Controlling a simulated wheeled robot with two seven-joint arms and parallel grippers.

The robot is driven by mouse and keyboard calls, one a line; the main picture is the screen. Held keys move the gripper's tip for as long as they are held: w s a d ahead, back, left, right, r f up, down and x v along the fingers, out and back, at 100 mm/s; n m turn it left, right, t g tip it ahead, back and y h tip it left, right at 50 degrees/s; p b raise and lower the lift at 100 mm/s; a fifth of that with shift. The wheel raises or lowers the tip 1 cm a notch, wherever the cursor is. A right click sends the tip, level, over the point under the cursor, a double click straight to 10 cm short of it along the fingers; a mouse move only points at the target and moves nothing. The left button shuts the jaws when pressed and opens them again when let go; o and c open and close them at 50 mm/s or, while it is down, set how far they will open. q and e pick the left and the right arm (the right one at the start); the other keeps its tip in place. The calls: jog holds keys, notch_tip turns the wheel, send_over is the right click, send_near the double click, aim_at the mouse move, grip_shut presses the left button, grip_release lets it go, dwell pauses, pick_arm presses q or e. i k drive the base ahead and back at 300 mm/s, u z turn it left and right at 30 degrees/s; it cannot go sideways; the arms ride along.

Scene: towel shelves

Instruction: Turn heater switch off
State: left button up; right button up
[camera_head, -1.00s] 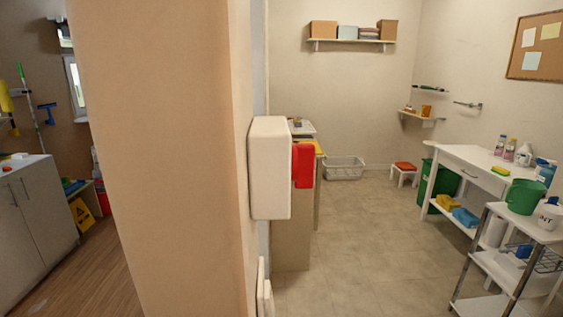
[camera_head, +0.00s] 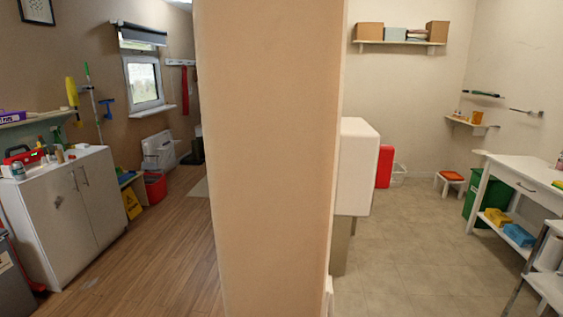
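A white box (camera_head: 357,167) is fixed on the right side of the wall end in the middle of the view. A red part (camera_head: 385,166) shows just beyond its right edge. Neither of my grippers is in view.
The tan wall end (camera_head: 265,160) stands close in front and splits two rooms. On the left, a grey cabinet (camera_head: 75,215) stands by a clear wooden floor (camera_head: 165,260). On the right, a tiled floor (camera_head: 410,250) is open, with a white table (camera_head: 520,175) beyond.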

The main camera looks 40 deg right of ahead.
aim_at(386, 156)
jog(key=u, duration=0.25)
jog(key=k, duration=0.75)
jog(key=z, duration=1.35)
jog(key=i, duration=0.5)
jog(key=u, duration=0.05)
